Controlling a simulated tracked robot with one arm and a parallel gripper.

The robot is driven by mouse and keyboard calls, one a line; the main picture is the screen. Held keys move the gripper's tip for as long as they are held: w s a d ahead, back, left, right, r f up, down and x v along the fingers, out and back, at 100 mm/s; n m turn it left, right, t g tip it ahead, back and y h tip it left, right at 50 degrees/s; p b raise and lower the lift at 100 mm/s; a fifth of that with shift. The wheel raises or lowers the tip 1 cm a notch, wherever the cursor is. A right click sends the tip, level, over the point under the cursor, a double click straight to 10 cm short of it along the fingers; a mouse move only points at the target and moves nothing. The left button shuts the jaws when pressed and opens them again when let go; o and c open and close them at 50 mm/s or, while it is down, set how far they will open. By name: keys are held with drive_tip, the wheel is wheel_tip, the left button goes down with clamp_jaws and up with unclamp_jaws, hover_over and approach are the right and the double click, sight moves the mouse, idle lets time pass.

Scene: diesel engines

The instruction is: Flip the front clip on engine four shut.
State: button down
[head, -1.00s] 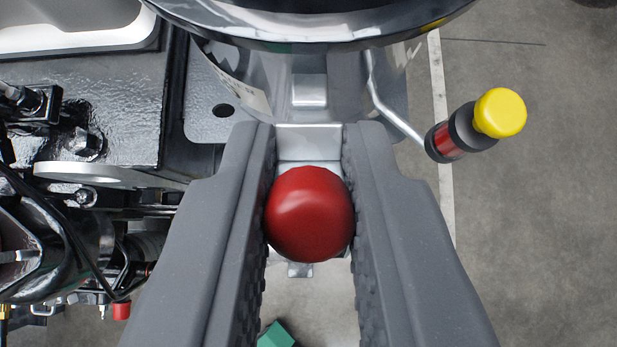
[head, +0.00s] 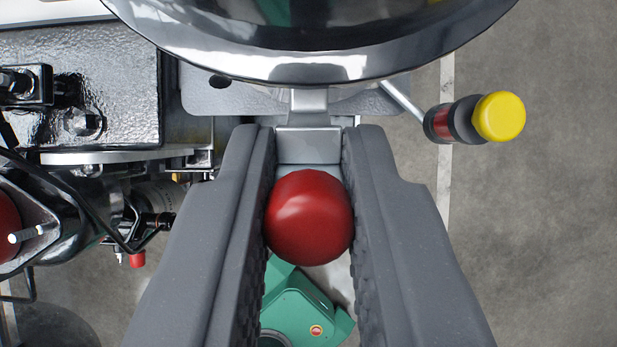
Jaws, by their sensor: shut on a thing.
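A red rounded knob (head: 309,217) sits between the two dark grey fingers of my gripper (head: 309,200), which is shut on it. The knob appears to be the end of the clip. A flat silver metal piece (head: 308,146) shows just above the knob, between the fingertips, and runs up under a large shiny black rounded body (head: 310,65). The clip's far end and hinge are hidden by that body and by the knob.
Black engine parts (head: 85,90) crowd the left. A green object (head: 300,305) lies below, between the fingers. Grey floor with a white line is open at the right.

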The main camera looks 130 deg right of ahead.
drive_tip(key=shift+w, duration=0.1)
idle(0.5)
drive_tip(key=c, duration=1.4)
unclamp_jaws()
drive_tip(key=shift+r, duration=0.1)
drive_tip(key=b+v, duration=0.3)
drive_tip(key=v, duration=1)
drive_tip(key=shift+r, duration=0.35)
